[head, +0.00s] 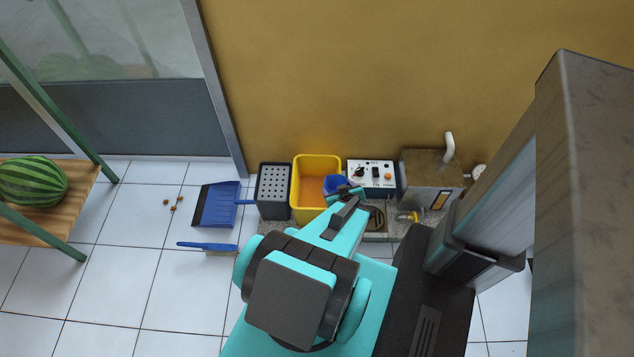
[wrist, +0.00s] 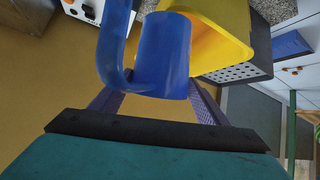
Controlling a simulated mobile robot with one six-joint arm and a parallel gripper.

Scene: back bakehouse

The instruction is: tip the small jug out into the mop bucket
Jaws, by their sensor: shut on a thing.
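A small blue jug (head: 334,183) is held at the right side of the yellow mop bucket (head: 299,203) in the head view. My gripper (head: 346,192) is shut on the jug. In the wrist view the jug (wrist: 163,52) fills the top middle, its curved handle to the left, with fingers of my gripper (wrist: 155,98) on both sides below it. The bucket (wrist: 228,25) shows just behind and to the right of the jug. I cannot tell the jug's exact tilt, what is in it, or whether it touches the bucket rim.
A grey perforated wringer (head: 275,184) stands left of the bucket. A white control box (head: 371,175), a floor drain (head: 376,217) and a metal tank (head: 431,178) lie to the right. A blue dustpan (head: 215,206) and brush (head: 207,246) lie on open floor at left.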

